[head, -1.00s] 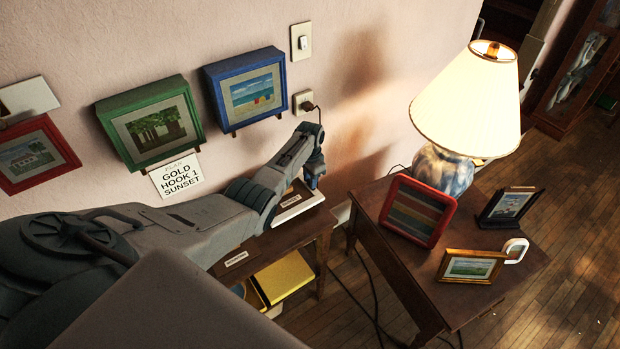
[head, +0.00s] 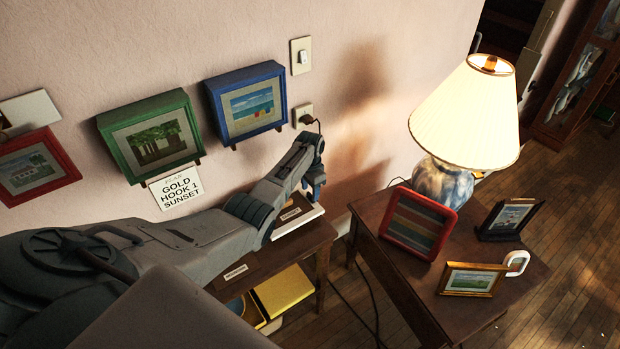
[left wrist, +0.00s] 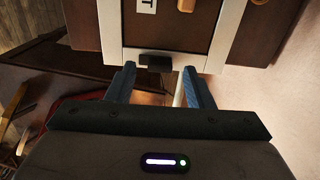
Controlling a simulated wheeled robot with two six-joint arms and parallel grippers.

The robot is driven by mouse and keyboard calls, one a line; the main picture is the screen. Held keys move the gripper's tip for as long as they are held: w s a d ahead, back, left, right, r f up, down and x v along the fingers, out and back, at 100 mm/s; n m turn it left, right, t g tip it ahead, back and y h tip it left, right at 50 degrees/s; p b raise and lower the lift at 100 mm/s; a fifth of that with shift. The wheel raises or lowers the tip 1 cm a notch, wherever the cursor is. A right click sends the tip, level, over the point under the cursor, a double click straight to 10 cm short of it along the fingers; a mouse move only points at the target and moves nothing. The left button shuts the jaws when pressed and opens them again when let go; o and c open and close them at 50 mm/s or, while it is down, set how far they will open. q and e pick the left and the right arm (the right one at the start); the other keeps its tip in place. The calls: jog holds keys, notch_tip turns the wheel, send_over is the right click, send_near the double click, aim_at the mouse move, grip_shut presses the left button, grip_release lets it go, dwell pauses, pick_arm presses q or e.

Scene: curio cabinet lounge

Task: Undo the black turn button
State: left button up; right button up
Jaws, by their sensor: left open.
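The black turn button (left wrist: 155,62) sits at the near edge of a white-bordered frame (left wrist: 226,38) with a brown back in the left wrist view. The frame also shows in the head view (head: 312,214), lying on a small wooden side table, partly hidden by my arm. My left gripper (left wrist: 160,84) is open, with one blue finger on either side of the button. I cannot tell whether the fingers touch it. In the head view my left gripper (head: 316,188) is above the right end of the frame. My right gripper is not in view.
A right-hand table (head: 385,268) holds a lit lamp (head: 470,110), a red frame (head: 420,222), a gold frame (head: 471,279) and a black frame (head: 507,217). Green (head: 152,135) and blue (head: 247,104) frames hang on the wall behind my arm. A cord runs from the outlet.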

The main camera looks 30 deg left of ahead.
aim_at(310, 194)
pick_arm(q)
notch_tip(310, 194, up, 10)
jog(key=b, duration=0.1)
jog(key=shift+f+b, duration=0.2)
jog(key=shift+b, duration=0.1)
dwell(0.3)
